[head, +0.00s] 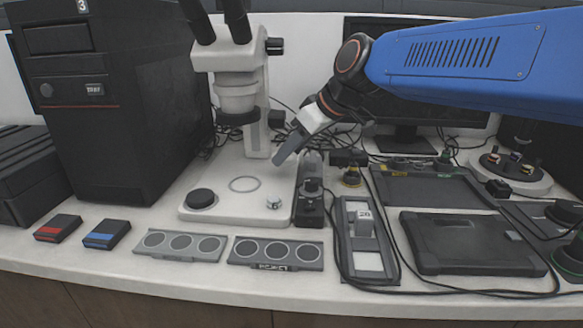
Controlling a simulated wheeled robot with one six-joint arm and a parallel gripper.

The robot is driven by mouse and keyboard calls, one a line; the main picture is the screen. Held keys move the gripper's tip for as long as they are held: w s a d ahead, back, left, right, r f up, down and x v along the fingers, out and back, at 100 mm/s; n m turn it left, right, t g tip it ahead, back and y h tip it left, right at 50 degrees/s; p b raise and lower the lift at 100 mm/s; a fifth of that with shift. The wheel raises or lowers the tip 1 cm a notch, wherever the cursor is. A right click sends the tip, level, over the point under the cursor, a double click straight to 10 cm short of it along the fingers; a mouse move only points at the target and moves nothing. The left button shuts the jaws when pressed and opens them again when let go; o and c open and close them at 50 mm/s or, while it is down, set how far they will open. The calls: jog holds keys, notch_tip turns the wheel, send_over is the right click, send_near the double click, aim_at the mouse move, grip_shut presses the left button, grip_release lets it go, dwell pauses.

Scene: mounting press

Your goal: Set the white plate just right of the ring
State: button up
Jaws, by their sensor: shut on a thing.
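The ring (244,184) is a thin grey circle on the pale base plate of the microscope stand. My gripper (282,158) is above and to the right of the ring, pointing down and left. It is shut, with dark grey fingers. What it holds, by the task the white plate, cannot be made out between the fingers. A small shiny round piece (274,202) lies on the base to the right of the ring. A black disc (201,198) lies to its left.
A dark holder (386,262) with white areas and a block marked 20 (365,220) stands at right of the base. A black control box (310,203) borders the base. Grey slides with round wells (181,244) lie in front. The microscope (237,95) rises behind the ring.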

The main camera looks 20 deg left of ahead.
aim_at(294, 163)
jog(key=shift+f, duration=2.15)
jog(key=shift+f, duration=0.1)
jog(key=o, duration=1.1)
jog(key=shift+c, duration=0.2)
jog(key=v, duration=1.2)
jog(key=shift+s, duration=0.1)
